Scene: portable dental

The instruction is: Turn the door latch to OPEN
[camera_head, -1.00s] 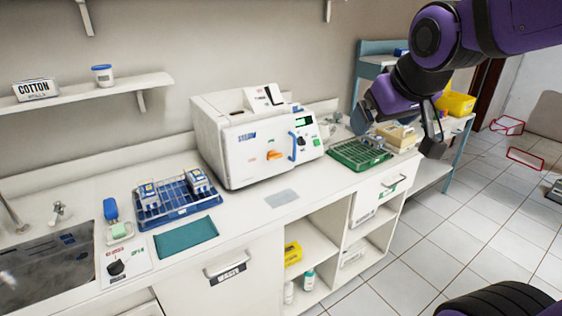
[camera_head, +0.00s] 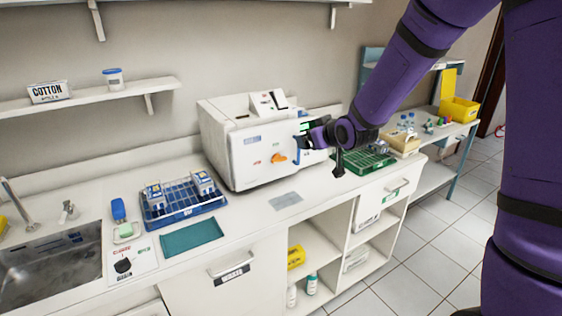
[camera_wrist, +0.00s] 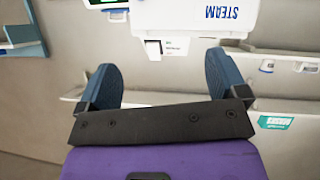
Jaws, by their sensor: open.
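The steam sterilizer (camera_head: 238,158) is a white box on the counter. Its orange door latch (camera_head: 278,158) sits on the front panel and lies roughly level, with small red and green labels beside it. My gripper (camera_head: 301,142) is in front of the panel's right part, to the right of the latch, and covers most of the blue door handle there. In the wrist view my gripper (camera_wrist: 162,75) is open with nothing between its two blue fingers. The sterilizer (camera_wrist: 185,12) shows upside down there with the word STEAM; the latch is not visible in that view.
A blue rack (camera_head: 186,208) with boxes and a teal mat (camera_head: 191,237) lie to the left. A green rack (camera_head: 365,165) stands to the right, partly behind my arm. A grey plate (camera_head: 286,200) lies flat before the sterilizer.

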